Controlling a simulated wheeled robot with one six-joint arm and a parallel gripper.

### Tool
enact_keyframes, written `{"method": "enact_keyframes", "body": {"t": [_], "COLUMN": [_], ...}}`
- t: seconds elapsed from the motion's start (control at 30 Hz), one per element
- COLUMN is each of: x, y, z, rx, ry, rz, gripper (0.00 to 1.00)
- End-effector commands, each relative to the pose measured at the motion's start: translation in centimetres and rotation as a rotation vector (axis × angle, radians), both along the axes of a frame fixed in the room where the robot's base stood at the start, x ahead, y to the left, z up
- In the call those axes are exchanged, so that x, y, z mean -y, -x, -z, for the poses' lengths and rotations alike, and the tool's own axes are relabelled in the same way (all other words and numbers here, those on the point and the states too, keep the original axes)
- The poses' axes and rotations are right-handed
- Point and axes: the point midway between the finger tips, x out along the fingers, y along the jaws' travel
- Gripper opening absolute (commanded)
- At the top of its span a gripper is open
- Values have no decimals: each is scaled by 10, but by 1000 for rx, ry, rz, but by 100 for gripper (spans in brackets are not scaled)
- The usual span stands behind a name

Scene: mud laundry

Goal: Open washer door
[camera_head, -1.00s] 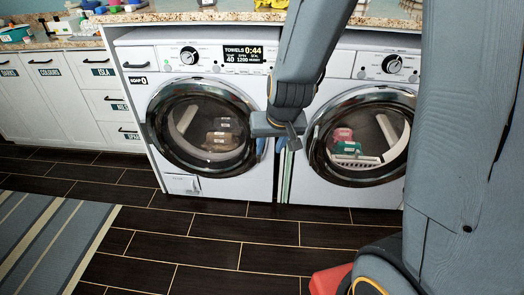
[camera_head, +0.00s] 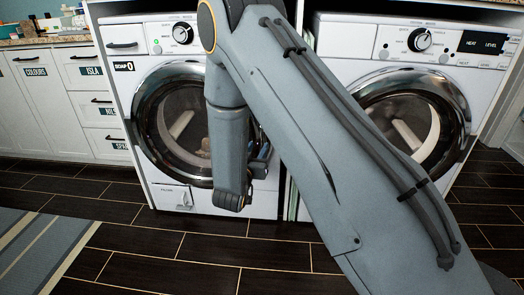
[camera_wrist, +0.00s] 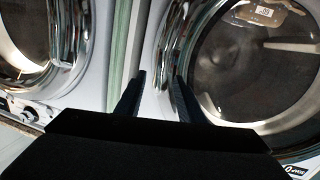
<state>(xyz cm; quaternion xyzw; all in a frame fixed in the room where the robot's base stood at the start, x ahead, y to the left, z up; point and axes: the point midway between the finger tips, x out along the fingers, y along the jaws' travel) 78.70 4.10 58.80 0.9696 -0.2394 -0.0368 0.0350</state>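The left front-loading machine, the washer (camera_head: 143,190), has a soap drawer and a "SOAP 0" label. Its round, chrome-rimmed glass door (camera_head: 150,140) looks shut, and its right part is hidden behind my arm. In the wrist view, which is upside down, the washer door (camera_wrist: 245,75) fills the right side, with a pale labelled bundle inside. My gripper (camera_wrist: 161,76) shows there with two dark fingers apart and nothing seen between them. The right fingertip is near or over the door's chrome rim; I cannot tell whether it touches.
A second machine (camera_head: 345,45) with a "HEAT LEVEL" panel stands on the right, its round door (camera_head: 455,115) shut. A narrow gap with pale green edges (camera_wrist: 120,45) separates the machines. White cabinets (camera_head: 60,95) stand left. The dark tiled floor (camera_head: 170,245) in front is clear, with a striped rug (camera_head: 40,250) at left.

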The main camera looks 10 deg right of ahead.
Motion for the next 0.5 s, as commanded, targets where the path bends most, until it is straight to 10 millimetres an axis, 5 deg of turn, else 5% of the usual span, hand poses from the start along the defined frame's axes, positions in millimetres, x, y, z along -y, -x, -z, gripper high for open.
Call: {"method": "enact_keyframes", "body": {"t": [0.27,0.5], "x": [6,24], "y": [-9,-41], "z": [9,9], "rx": [45,44], "ry": [39,37], "rz": [27,26], "gripper": [35,35]}}
